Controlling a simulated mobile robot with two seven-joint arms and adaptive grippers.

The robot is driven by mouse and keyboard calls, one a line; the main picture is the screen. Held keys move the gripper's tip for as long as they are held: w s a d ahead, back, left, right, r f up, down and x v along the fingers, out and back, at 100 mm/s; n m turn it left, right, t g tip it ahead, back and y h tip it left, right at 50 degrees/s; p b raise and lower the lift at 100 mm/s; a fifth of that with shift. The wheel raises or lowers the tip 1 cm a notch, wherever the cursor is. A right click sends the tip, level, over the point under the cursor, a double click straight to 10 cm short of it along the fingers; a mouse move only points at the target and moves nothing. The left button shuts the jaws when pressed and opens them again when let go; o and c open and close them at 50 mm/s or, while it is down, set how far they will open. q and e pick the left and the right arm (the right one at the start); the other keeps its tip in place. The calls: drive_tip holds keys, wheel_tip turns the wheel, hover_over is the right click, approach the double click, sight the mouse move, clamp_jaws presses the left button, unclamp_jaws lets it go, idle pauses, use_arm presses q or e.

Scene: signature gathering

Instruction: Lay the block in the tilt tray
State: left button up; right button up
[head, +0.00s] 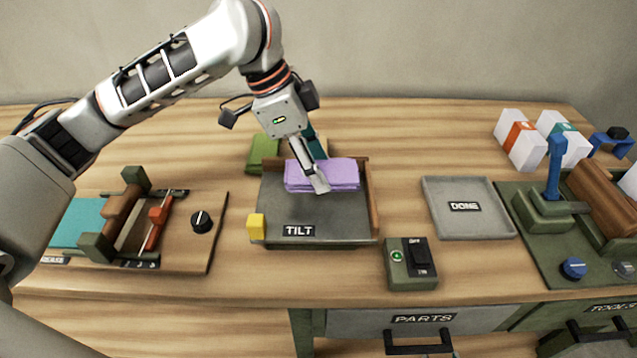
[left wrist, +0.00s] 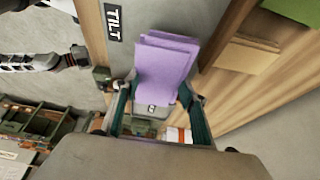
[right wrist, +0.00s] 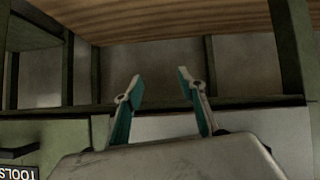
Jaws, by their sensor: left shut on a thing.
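The purple block (head: 345,178), which looks like a layered stack, is at the back of the grey tray labelled TILT (head: 330,215). My left gripper (head: 314,170) comes down over the block's left part and is shut on it. In the left wrist view the block (left wrist: 165,70) is between the two teal fingers (left wrist: 156,95). Whether the block's underside rests on the tray floor cannot be told. My right gripper (right wrist: 158,80) shows only in the right wrist view, open and empty, facing the bench's underside shelving.
The tray has a wooden wall on its right and a yellow block (head: 256,227) at its front left. A green item (head: 263,152) is behind it. A switch box (head: 410,263) stands in front right. The DONE tray (head: 468,222) is empty. A clamp fixture (head: 125,225) is left.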

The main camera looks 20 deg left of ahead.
use_arm(q)
drive_tip(key=shift+f+b, duration=0.55)
drive_tip(key=shift+f, duration=1.45)
drive_tip(key=shift+r, duration=0.1)
drive_tip(key=o, duration=1.1)
drive_tip(key=shift+c, duration=0.2)
drive_tip(key=shift+o, duration=0.6)
